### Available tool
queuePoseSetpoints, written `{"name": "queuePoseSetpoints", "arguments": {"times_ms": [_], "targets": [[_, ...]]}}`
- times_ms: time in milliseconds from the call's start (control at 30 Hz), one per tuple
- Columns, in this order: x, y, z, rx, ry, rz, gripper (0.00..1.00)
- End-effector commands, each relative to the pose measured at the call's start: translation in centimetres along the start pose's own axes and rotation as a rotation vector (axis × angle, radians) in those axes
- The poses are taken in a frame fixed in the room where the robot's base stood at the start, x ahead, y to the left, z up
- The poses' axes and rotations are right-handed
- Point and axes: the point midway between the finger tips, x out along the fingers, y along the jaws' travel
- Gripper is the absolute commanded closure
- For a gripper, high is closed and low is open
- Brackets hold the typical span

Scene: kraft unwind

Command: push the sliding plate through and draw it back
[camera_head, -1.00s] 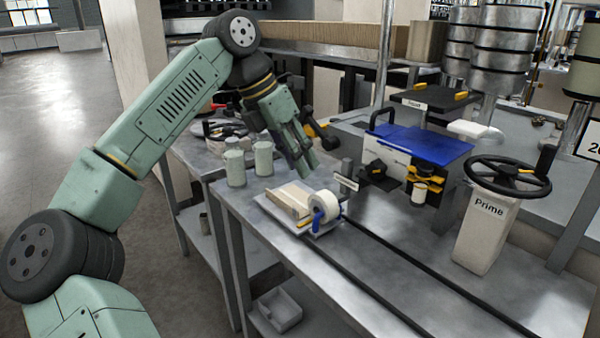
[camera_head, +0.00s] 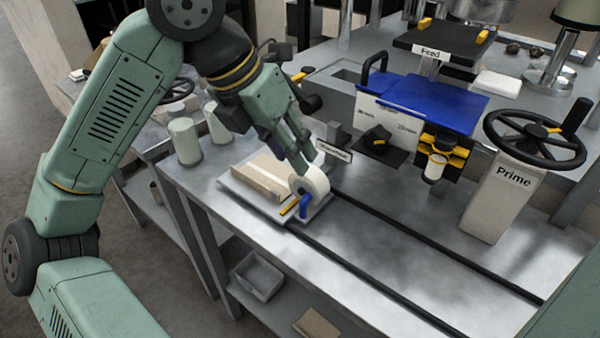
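A blue plate (camera_head: 420,98) lies flat on a machine at the right, with a black handle (camera_head: 375,70) standing at its left end. A white lettered panel (camera_head: 385,122) and a black knob (camera_head: 378,138) are below it. I cannot tell for sure that this is the sliding plate. My gripper (camera_head: 304,166) points down left of the machine, just behind a white tape roll (camera_head: 315,184), apart from the blue plate. Its fingers look close together and overlap in this view. Whether they are open, or touch the roll, is unclear.
A pale tray (camera_head: 236,184) holds a cardboard block (camera_head: 262,176) and the roll. Dark rails (camera_head: 400,222) cross the steel table. A "Prime" handwheel (camera_head: 535,138) stands at the right, a black "Feed" plate (camera_head: 440,42) at the back. Pale cylinders (camera_head: 185,142) stand at the left.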

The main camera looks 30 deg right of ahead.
Motion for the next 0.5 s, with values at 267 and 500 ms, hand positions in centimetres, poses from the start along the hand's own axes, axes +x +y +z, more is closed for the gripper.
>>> {"name": "queuePoseSetpoints", "arguments": {"times_ms": [267, 500], "targets": [[5.3, -0.1, 0.1, 0.002, 0.0, -0.005, 0.69], [8.2, -0.1, 0.0, 0.001, 0.0, -0.002, 0.69]]}}
